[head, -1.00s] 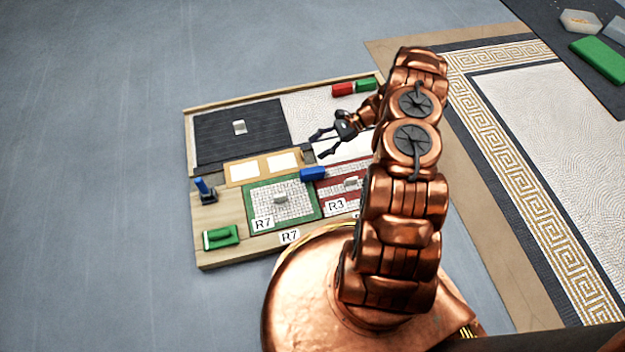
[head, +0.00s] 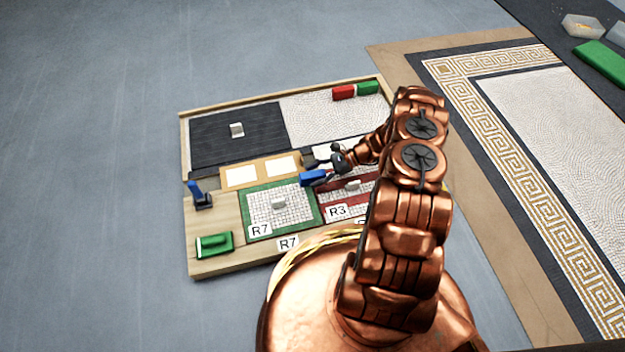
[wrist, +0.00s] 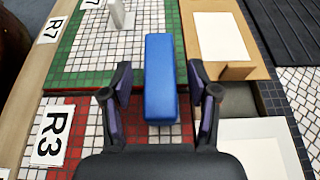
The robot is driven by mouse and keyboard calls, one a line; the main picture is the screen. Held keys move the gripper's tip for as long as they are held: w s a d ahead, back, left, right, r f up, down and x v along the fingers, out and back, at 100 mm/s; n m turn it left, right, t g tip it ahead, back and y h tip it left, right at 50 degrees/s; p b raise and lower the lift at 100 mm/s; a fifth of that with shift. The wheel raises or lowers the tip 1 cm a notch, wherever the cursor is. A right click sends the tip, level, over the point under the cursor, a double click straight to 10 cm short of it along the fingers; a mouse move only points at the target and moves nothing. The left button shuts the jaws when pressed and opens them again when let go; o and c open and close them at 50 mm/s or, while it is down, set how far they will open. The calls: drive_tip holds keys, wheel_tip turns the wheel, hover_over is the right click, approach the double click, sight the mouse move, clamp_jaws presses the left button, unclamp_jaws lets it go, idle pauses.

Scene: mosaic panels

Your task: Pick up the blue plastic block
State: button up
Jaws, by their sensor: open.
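The blue plastic block (head: 313,178) lies at the edge between the green-bordered R7 panel and the red-striped R3 panel. In the wrist view the block (wrist: 161,80) is long and bright blue, pointing away from me. My gripper (head: 316,171) is open at the block. In the wrist view my gripper (wrist: 160,82) has one finger on each side of the block's near end, with a gap visible on both sides. The block's near end is just ahead of the dark palm. I cannot tell the exact height of the fingertips over the panel.
A red block (head: 344,92) and a green block (head: 368,88) sit at the board's back edge. A grey grip (wrist: 121,15) stands on the R7 panel near the block.

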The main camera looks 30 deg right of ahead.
drive_tip(key=shift+b+x, duration=0.45)
drive_tip(key=shift+x, duration=1)
clamp_jaws()
